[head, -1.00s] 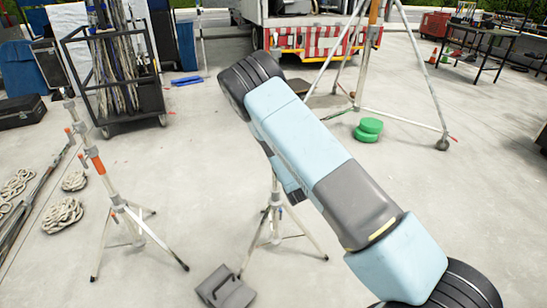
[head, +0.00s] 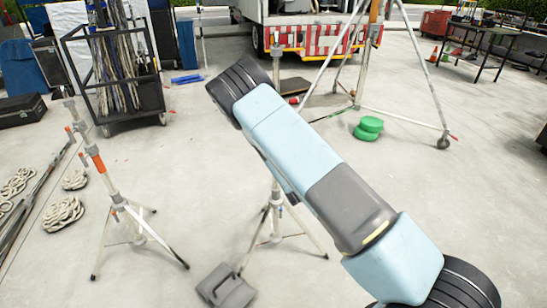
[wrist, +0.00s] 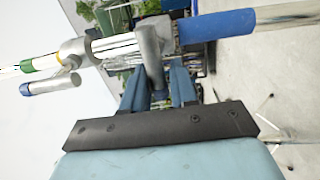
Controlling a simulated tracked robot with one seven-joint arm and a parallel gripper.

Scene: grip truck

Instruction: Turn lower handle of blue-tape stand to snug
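In the wrist view, the blue-tape stand (wrist: 215,28) lies across the top of the picture, with a wide blue band right of a grey metal collar. A grey handle (wrist: 153,68) reaches from the collar toward my gripper (wrist: 160,88). Its two blue fingers stand apart, one on each side of the handle's end; I cannot tell whether they touch it. Another grey handle (wrist: 58,84) with a blue end sits farther left, near green and yellow bands. In the head view, my arm covers much of the stand, and its tripod legs (head: 262,235) show below. My gripper is hidden there.
An orange-banded stand (head: 98,163) is at the left, near coiled ropes (head: 62,214). A grey sandbag (head: 225,287) lies by the tripod's feet. The right floor is clear.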

